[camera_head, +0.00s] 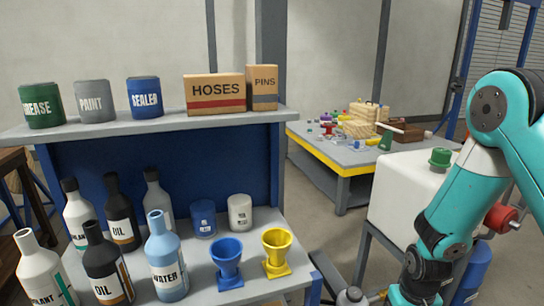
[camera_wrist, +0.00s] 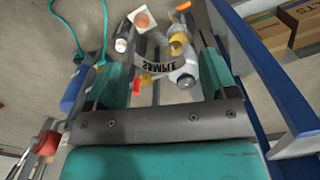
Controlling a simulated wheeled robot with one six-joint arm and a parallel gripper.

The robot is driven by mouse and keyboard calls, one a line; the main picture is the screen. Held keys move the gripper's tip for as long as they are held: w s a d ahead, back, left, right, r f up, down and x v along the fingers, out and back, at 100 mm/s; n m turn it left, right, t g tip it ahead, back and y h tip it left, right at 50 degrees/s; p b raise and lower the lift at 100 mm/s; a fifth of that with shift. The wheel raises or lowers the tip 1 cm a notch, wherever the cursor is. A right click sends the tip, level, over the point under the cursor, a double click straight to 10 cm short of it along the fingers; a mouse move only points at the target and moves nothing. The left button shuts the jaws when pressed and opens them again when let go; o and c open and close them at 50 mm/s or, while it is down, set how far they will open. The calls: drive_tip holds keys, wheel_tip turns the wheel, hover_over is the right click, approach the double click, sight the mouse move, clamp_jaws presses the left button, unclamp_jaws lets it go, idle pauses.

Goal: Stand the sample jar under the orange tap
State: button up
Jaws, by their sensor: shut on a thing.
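My gripper (camera_wrist: 162,72) shows in the wrist view with its two teal fingers apart and shut on the sample jar (camera_wrist: 158,67). The jar looks clear, with a dark SAMPLE label and a pale rim. It is held off the floor, and its lower end is hard to make out. In the head view my arm runs down out of the bottom right, so the gripper and jar are hidden there. I cannot pick out the orange tap for certain. A small orange round thing on a pale square (camera_wrist: 141,20) lies beyond the fingers in the wrist view.
A white tank (camera_head: 405,195) with a green cap stands beside my arm. A shelf (camera_head: 150,125) of cans and boxes is at left, with bottles and funnels below. Blue framing (camera_wrist: 262,75) runs close to my gripper's right. A teal hose (camera_wrist: 103,35) lies on the floor.

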wheel_tip(320, 180, up, 3)
drive_tip(key=p, duration=0.2)
drive_tip(key=shift+s+r+p, duration=0.15)
drive_tip(key=shift+r+p, duration=0.05)
drive_tip(key=shift+p, duration=0.2)
drive_tip(key=a+f+n+b, duration=0.3)
drive_tip(key=f+n+b, duration=0.4)
drive_tip(key=f+b, duration=0.8)
drive_tip(key=a+f+n+b, duration=0.3)
drive_tip(key=f+n+b, duration=0.5)
drive_tip(key=f+b, duration=0.7)
drive_tip(key=a+f+n+b, duration=0.3)
drive_tip(key=f+n+b, duration=0.5)
drive_tip(key=f+b, duration=0.7)
wheel_tip(320, 180, down, 7)
drive_tip(key=shift+w+a, duration=0.2)
drive_tip(key=shift+a, duration=0.2)
wheel_tip(320, 180, down, 20)
drive_tip(key=b, duration=1.1)
drive_tip(key=shift+r, duration=0.2)
